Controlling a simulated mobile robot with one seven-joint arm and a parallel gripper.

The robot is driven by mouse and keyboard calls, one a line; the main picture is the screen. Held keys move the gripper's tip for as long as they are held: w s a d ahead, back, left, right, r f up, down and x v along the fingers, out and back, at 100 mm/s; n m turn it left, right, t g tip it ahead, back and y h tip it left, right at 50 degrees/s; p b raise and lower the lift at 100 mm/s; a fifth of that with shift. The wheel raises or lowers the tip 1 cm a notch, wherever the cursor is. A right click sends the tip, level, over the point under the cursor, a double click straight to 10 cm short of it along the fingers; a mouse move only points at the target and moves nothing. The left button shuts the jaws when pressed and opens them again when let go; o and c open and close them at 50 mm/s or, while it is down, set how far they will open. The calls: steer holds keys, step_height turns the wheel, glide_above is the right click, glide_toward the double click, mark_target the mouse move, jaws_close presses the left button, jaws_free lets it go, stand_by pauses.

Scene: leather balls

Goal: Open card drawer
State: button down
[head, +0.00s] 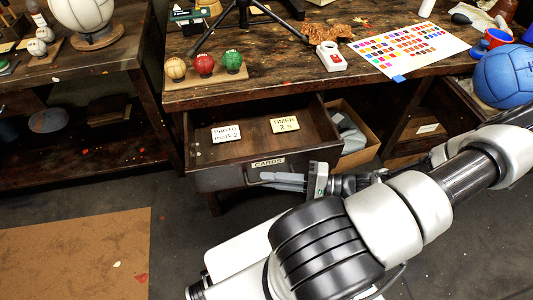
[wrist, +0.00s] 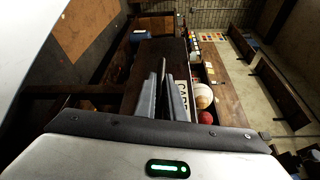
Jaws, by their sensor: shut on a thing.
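The card drawer (head: 225,178) under the workbench is pulled out, with its inside open to view in the head view. Its front carries a label reading CARDS (head: 268,162). Two small cards lie inside: one reading PHOTO (head: 226,133) and one reading TIMER (head: 285,124). My gripper (head: 262,176) is at the drawer front, just below the label, with its fingers close together on the drawer handle. The handle itself is mostly hidden by the fingers. In the wrist view the fingers (wrist: 163,85) are nearly together beside the partly hidden label (wrist: 182,97).
A cardboard box (head: 364,152) stands right of the drawer. A brown board (head: 75,255) lies on the floor at left.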

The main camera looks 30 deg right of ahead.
steer(key=s+a, duration=0.1)
steer(key=s, duration=0.5)
steer(key=shift+s+a+p, duration=0.2)
steer(key=shift+a+p, duration=0.15)
steer(key=shift+a, duration=0.05)
steer(key=c, duration=1.8)
jaws_free()
steer(key=shift+c, duration=0.2)
steer(key=v, duration=1.7)
steer(key=shift+s+d, duration=0.15)
